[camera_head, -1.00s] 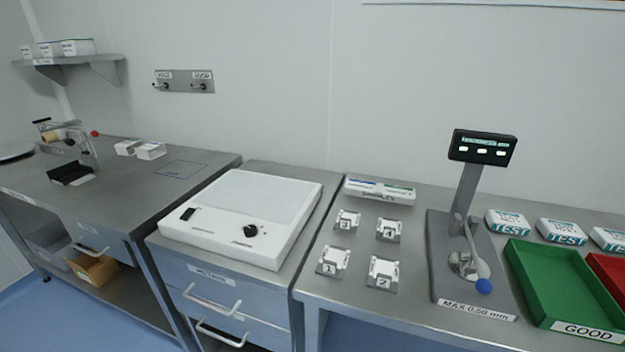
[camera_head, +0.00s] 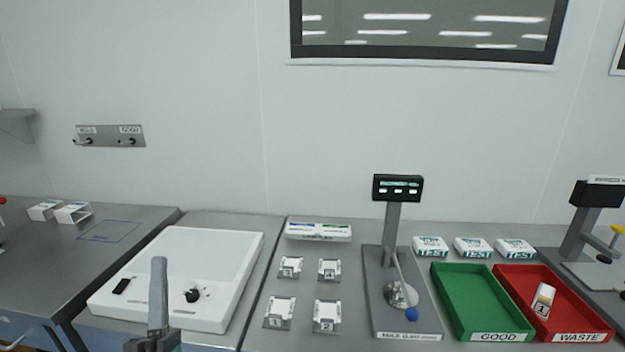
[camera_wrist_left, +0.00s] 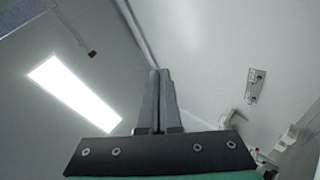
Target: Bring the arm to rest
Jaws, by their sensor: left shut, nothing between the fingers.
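My left gripper (camera_head: 158,262) points upward at the bottom left of the head view, in front of the white light box (camera_head: 215,247). Its fingers are closed together with nothing between them. They also show pressed together in the left wrist view (camera_wrist_left: 158,74), pointing toward the ceiling and wall. Most of my left arm is below the head view's edge. My right gripper is in neither view.
Numbered metal holders (camera_head: 280,312) stand on the middle bench. Right of them are a gauge (camera_head: 385,330) with a blue-knobbed lever, a green GOOD tray (camera_head: 475,290) and a red WASTE tray (camera_head: 570,310) holding a piece marked 1 (camera_head: 543,300). Above is open air before the wall.

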